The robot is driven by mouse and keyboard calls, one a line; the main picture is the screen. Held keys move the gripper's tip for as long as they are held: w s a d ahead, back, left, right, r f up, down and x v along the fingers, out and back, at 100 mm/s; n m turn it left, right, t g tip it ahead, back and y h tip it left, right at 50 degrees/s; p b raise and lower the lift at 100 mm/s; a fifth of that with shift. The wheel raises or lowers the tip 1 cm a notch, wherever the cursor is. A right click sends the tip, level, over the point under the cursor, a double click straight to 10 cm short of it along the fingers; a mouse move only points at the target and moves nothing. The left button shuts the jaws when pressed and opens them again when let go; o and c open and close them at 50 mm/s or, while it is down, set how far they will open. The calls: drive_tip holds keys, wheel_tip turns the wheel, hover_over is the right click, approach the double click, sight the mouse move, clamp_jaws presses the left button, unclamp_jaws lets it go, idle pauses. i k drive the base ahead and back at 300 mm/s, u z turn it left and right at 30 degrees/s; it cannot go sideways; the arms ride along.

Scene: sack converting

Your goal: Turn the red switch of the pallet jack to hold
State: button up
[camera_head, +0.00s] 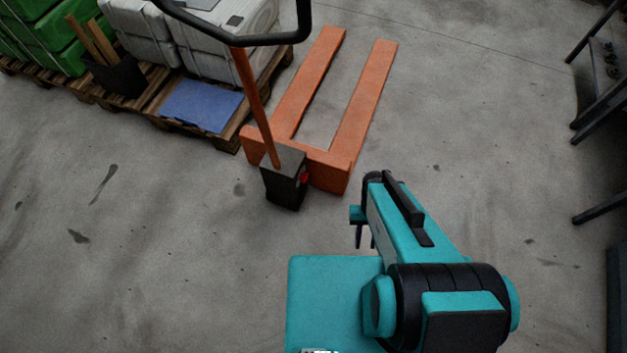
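The orange pallet jack (330,170) stands on the floor ahead, its two forks pointing away from me. Its orange handle rises from a dark box (283,190) and ends in a black loop. The red switch (304,176) shows as a small red spot on the right side of the box; its setting is too small to tell. My gripper (365,240) is right of and nearer than the box, apart from it. Its dark fingers point down, partly hidden by my teal arm. I cannot tell how far they are apart.
Wooden pallets with white sacks (220,50) and green sacks (50,40) stand at the upper left. A blue sheet (201,106) and a black bin (118,78) with wooden sticks lie there. Dark metal frames (600,90) stand at the right edge. The concrete floor between is clear.

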sight(304, 176)
drive_tip(key=z, duration=0.15)
drive_tip(key=k, duration=1.5)
drive_tip(key=u, duration=1.25)
drive_tip(key=i, duration=1)
drive_tip(key=u, duration=0.05)
